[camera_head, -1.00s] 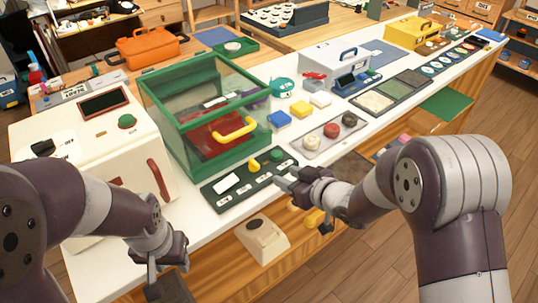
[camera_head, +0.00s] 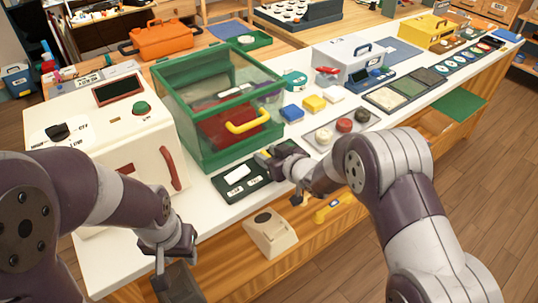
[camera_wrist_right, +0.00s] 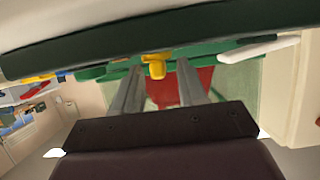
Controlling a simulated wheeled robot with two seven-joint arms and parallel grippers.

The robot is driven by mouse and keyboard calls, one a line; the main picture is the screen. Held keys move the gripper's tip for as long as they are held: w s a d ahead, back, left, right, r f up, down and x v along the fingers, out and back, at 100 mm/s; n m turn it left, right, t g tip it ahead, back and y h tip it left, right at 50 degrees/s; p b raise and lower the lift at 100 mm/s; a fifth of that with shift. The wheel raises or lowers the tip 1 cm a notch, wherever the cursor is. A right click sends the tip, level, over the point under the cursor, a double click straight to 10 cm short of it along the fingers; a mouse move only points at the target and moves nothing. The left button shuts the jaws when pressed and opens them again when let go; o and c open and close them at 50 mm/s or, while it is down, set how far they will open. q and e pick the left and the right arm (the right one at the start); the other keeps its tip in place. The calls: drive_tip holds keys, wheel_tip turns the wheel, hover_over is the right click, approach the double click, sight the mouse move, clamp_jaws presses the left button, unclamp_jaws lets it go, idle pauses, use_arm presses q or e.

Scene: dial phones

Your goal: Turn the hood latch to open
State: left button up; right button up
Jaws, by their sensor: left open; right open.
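The green hood (camera_head: 158,93) has clear panels and a yellow handle (camera_head: 248,122), with a red thing inside. A dark green panel (camera_head: 228,190) lies in front of it. The small yellow latch (camera_head: 262,158) sits at the panel's far edge, by my right gripper (camera_head: 278,161). In the right wrist view the latch (camera_wrist_right: 156,66) appears between the two open fingers, near their tips. Whether they touch it, I cannot tell. My left gripper (camera_head: 168,262) is low at the counter's front, away from the hood, open and empty.
A cream machine with a red handle (camera_head: 171,168) stands left of the hood. A tray with round pieces (camera_head: 343,125) and several coloured blocks lie to the right. A beige box (camera_head: 270,232) and a yellow lever (camera_head: 326,211) are on the counter's front.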

clamp_jaws()
drive_tip(key=shift+d+r+n+y+p, duration=0.15)
drive_tip(key=shift+n+y+p, duration=0.15)
drive_tip(key=shift+p, duration=0.4)
drive_tip(key=n+g+y+p, duration=0.1)
drive_tip(key=n+p, duration=0.1)
drive_tip(key=n+g+y+p, duration=0.1)
drive_tip(key=g+y+p, duration=0.1)
drive_tip(key=p, duration=0.1)
drive_tip(key=shift+w+d+n+g, duration=0.2)
drive_tip(key=shift+n+g, duration=0.1)
drive_tip(key=shift+n, duration=0.1)
drive_tip(key=shift+w+n+g+y+p, duration=0.1)
drive_tip(key=shift+n+g+y+p, duration=0.35)
drive_tip(key=shift+n+g, duration=0.4)
drive_tip(key=shift+w+f+n+g+y, duration=0.1)
drive_tip(key=shift+f+n+g+y, duration=0.15)
drive_tip(key=shift+n+g, duration=0.6)
drive_tip(key=shift+w+n+g+y+b, duration=0.1)
drive_tip(key=shift+n+g+y+b, duration=0.2)
drive_tip(key=shift+n+g+b, duration=0.65)
drive_tip(key=shift+n+g, duration=0.35)
drive_tip(key=shift+g, duration=0.4)
